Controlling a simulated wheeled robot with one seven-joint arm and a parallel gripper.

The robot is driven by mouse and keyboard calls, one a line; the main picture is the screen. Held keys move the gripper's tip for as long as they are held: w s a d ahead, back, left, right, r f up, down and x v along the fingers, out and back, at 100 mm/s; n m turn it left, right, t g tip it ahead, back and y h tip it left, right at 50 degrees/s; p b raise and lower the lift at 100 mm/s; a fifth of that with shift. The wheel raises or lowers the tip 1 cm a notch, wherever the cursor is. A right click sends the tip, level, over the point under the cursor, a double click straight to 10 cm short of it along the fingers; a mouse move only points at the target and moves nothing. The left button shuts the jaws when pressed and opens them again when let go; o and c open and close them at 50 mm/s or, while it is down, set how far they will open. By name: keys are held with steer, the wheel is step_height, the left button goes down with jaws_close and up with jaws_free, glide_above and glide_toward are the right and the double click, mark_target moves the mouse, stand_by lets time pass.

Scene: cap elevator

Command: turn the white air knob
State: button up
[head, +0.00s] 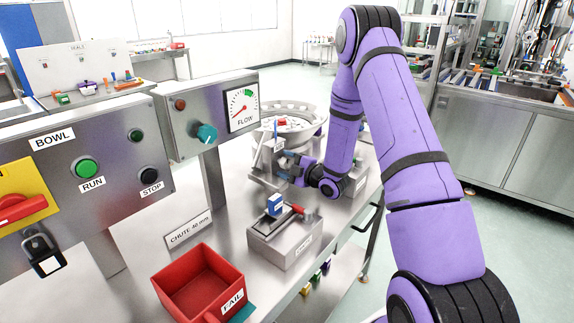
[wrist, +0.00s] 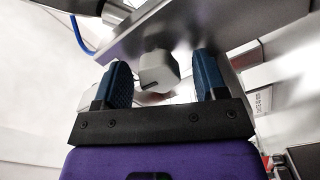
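The white air knob (wrist: 158,72) shows in the wrist view as a pale, faceted knob with a dark mark near its lower edge. It sits below a grey metal bar. My gripper (wrist: 164,80) is open, with one blue finger on each side of the knob in the picture. Gaps show between the knob and both fingers, and I cannot tell how deep it sits between them. In the head view my gripper (head: 287,171) is at the near side of the bowl feeder, and I cannot make out the knob there.
The bowl feeder (head: 285,118) stands behind my gripper. A metal block with a blue-and-white part (head: 276,206) is in front of it. A red FAIL bin (head: 198,284) and control panel (head: 85,165) are at left. A blue hose (wrist: 82,36) runs near the bar.

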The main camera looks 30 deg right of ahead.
steer(key=v, duration=1)
steer(key=shift+s+d, duration=0.15)
steer(key=shift+s, duration=0.2)
stand_by(0.3)
